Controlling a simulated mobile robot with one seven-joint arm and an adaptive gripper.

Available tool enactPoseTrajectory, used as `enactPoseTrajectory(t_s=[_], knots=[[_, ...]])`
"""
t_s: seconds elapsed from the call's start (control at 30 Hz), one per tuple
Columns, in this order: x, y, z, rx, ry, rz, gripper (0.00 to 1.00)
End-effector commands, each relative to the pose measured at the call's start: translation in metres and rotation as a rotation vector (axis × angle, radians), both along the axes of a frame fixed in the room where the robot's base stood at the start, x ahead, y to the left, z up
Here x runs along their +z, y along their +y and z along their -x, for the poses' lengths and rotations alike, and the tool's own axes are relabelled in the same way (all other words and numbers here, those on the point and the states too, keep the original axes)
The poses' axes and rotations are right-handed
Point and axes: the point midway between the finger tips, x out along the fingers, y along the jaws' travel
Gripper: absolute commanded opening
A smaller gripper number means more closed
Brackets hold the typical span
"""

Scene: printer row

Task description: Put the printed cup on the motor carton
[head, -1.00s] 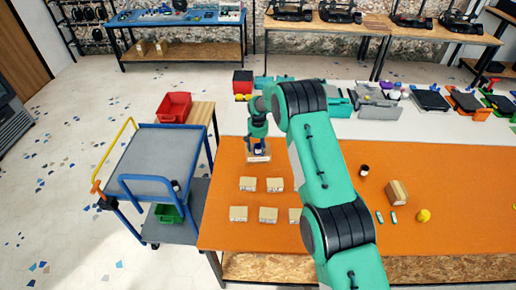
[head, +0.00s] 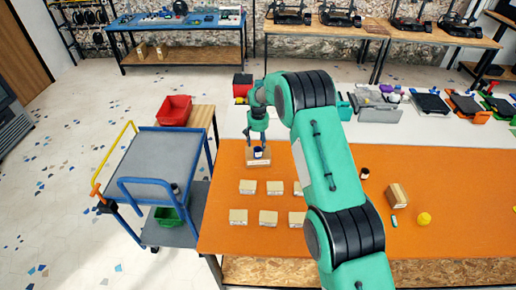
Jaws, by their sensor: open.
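A small dark blue cup (head: 258,153), which looks like the printed cup, stands upright on a light brown carton (head: 251,162) near the back left of the orange table. This looks like the motor carton. My gripper (head: 256,141) is open, pointing down just above the cup. Its fingers are spread and hold nothing. Whether a fingertip still touches the cup's rim is too small to tell.
Several small cartons (head: 239,217) stand in front on the orange table (head: 300,250). A dark jar (head: 364,173), a brown box (head: 397,196) and a yellow object (head: 424,219) are to the right of my arm. A blue trolley (head: 160,165) stands at the left.

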Motion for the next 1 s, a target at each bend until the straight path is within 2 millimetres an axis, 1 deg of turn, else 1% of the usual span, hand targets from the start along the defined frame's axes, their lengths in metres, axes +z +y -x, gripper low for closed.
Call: enactPoseTrajectory(t_s=[0.03, 0.13, 0.3, 0.4, 0.6, 1.0], knots=[[0.009, 0.000, 0.000, 0.000, -0.002, 0.000, 0.55], [0.024, 0.000, 0.002, 0.000, -0.002, 0.000, 0.55], [0.044, 0.000, 0.003, 0.000, -0.001, 0.000, 0.55], [0.051, 0.000, 0.004, 0.000, -0.001, 0.000, 0.55], [0.057, 0.000, 0.005, 0.000, 0.000, 0.000, 0.55], [0.057, 0.000, 0.005, 0.000, 0.000, 0.000, 0.55]])
